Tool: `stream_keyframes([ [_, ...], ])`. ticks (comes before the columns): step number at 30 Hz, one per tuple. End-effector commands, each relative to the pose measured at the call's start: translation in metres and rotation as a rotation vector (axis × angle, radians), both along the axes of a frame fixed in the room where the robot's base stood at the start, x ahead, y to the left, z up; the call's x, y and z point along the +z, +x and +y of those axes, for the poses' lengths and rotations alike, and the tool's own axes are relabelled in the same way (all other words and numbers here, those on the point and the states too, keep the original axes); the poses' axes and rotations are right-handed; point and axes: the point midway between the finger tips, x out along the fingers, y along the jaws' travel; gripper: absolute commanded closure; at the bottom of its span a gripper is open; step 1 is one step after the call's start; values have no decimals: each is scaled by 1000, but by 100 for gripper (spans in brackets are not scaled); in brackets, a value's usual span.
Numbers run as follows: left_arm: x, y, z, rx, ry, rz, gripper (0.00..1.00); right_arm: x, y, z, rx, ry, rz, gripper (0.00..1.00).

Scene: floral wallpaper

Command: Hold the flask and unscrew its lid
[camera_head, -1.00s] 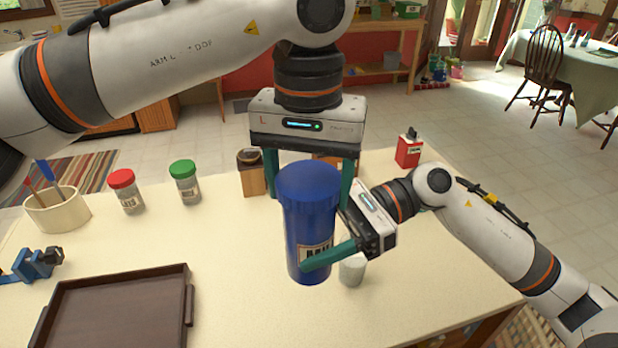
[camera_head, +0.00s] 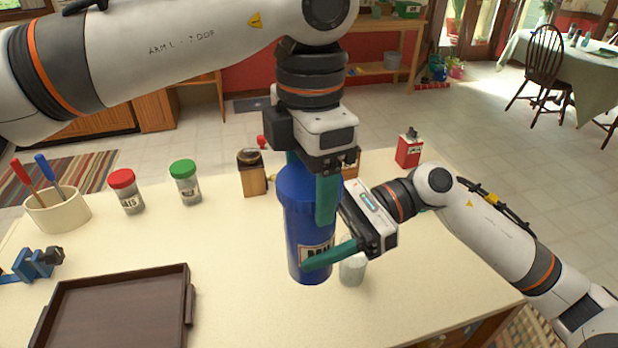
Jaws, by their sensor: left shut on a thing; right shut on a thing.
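The blue flask (camera_head: 303,232) stands upright in the middle of the view, with a pale label on its lower front. Its wide blue lid (camera_head: 294,186) sits on top, partly hidden by my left gripper. My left gripper (camera_head: 309,182) reaches down from above and is shut on the lid, one teal finger in front and one behind. My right gripper (camera_head: 328,245) comes from the right and is shut on the flask's body, one finger across the label. Its other finger is hidden behind the flask. I cannot tell whether the flask's base touches the table.
A pale cup (camera_head: 352,269) stands close right of the flask.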

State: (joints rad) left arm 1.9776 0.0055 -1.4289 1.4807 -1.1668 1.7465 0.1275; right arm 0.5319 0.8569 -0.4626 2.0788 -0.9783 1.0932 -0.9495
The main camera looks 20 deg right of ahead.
Motion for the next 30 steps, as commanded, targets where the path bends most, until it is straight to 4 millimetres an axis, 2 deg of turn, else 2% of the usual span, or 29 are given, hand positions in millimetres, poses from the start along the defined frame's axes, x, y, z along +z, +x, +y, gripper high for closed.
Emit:
stream_keyframes([
  [9,1,0,-4,723,-1,-6,58,0,0,1,0,-1,5,100],
  [15,1,1,-6,1120,-6,-4,58,0,-1,1,2,0,7,100],
  [21,1,1,-6,1290,-6,0,58,0,-1,2,3,1,6,100],
  [29,2,2,-6,1298,-7,1,58,0,-1,2,5,2,3,100],
  [30,2,2,-6,1298,-7,2,29,0,-1,2,5,2,3,100],
])
